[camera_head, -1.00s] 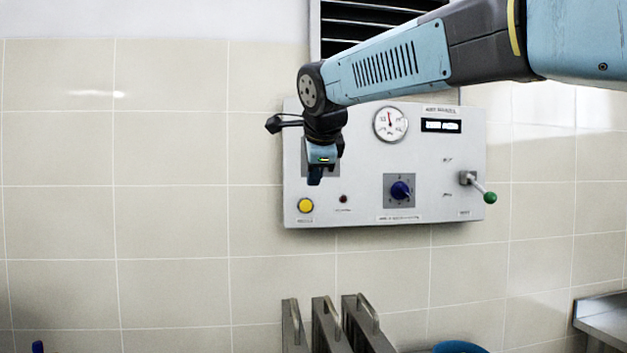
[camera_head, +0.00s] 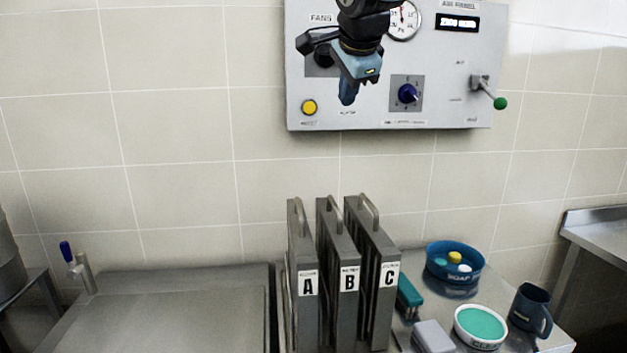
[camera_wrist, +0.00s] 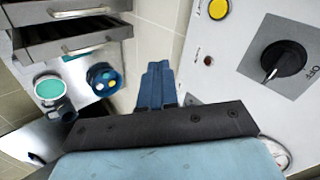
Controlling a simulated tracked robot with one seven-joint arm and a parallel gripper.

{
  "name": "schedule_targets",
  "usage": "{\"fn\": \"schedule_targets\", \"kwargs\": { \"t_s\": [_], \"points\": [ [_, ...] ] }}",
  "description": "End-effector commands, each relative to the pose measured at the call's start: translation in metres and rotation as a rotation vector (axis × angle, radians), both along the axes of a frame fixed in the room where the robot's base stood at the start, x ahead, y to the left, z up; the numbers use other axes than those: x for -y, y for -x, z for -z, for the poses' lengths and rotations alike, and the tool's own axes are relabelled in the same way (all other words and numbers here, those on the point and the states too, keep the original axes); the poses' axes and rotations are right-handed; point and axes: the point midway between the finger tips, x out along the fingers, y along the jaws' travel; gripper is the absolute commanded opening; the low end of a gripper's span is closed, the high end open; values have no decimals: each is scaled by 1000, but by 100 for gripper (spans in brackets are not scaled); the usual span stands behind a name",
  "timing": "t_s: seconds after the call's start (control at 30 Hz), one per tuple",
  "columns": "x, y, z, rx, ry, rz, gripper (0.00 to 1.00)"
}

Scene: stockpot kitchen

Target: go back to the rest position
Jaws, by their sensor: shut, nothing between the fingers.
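My gripper (camera_head: 348,92) hangs in front of the grey control panel (camera_head: 440,52) on the wall, pointing down. Its blue fingers are together with nothing between them; they also show in the wrist view (camera_wrist: 156,84). The gripper covers part of the panel, including the area near the fan knob. The yellow button (camera_head: 309,107) is to the left of the fingertips and the blue knob (camera_head: 407,93) to the right. In the wrist view a black knob (camera_wrist: 283,61) is at the right, apart from the fingers.
Below stand upright metal holders marked A (camera_head: 308,285), B (camera_head: 348,280) and C (camera_head: 389,275). A blue soap bowl (camera_head: 455,280), a dish with green contents (camera_head: 480,326) and a dark mug (camera_head: 530,309) are at the right. Open air lies left of the panel.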

Motion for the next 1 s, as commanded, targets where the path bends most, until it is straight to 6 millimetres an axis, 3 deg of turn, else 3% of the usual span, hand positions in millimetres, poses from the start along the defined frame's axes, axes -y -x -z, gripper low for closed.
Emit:
{"fn": "schedule_targets", "kwargs": {
  "t_s": [0.2, 0.5, 0.8, 1.0],
  "points": [
    [58, 45, 46, -57, 227, -185, 0],
    [120, 113, 117, -142, 483, -481, 0],
    [159, 181, 190, -198, 666, -794, 0],
    [168, 204, 217, -205, 721, -914, 0]
  ]
}}
